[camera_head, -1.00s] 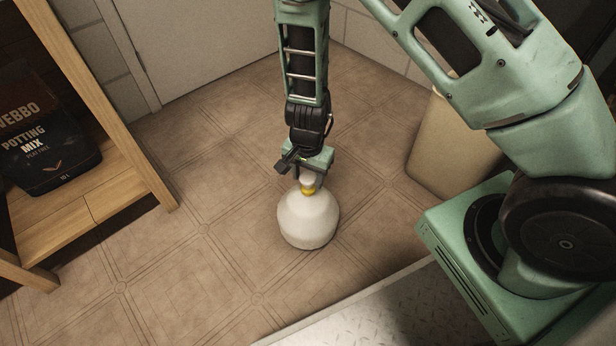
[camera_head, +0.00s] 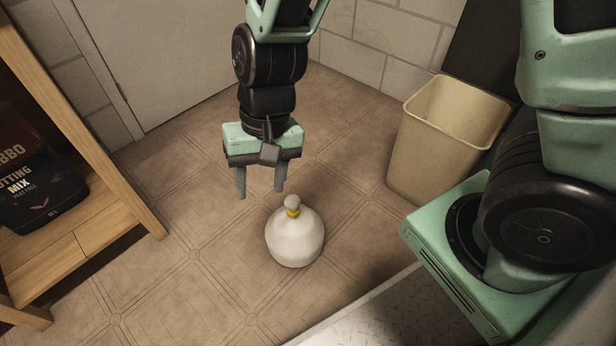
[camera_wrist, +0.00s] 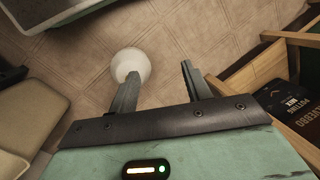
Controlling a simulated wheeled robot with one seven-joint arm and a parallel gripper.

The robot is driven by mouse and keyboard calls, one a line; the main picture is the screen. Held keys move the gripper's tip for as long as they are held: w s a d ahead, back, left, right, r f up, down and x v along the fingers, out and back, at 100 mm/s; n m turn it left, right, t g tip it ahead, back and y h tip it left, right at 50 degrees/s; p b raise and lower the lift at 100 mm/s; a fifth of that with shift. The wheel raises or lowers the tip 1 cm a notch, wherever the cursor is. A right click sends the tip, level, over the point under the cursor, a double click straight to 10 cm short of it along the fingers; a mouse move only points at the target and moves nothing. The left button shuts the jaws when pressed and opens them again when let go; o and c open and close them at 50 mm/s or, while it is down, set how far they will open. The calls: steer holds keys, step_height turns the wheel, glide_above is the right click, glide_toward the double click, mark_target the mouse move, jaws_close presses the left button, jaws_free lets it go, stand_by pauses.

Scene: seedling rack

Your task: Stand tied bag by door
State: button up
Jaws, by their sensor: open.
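The tied bag (camera_head: 295,242) is white and rounded, with a yellow tie around its neck and a small knot on top. It stands upright on the tiled floor in the head view. My gripper (camera_head: 260,192) is open and empty, above the floor and up and left of the bag's neck, apart from it. In the wrist view the bag (camera_wrist: 131,62) shows beyond the left finger, which covers part of it; my gripper (camera_wrist: 158,82) has its fingers spread with bare floor between them. The door (camera_head: 160,55) is pale and shut, at the back left.
A beige bin (camera_head: 425,150) stands against the back wall at right. A wooden rack (camera_head: 110,150) with a potting mix bag (camera_head: 35,185) is at left. The floor between the rack, the door and the tied bag is clear.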

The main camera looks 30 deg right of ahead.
steer(key=s+d+r+n+t+h, duration=0.1)
steer(key=s+d+r+n+h, duration=0.1)
steer(key=s+r+n, duration=0.6)
steer(key=s+d+r, duration=0.1)
steer(key=s, duration=0.1)
steer(key=shift+s+d+r+n, duration=0.15)
steer(key=shift+s+n, duration=0.15)
steer(key=shift+n, duration=0.1)
step_height(320, 180, up, 38)
steer(key=p, duration=3.8)
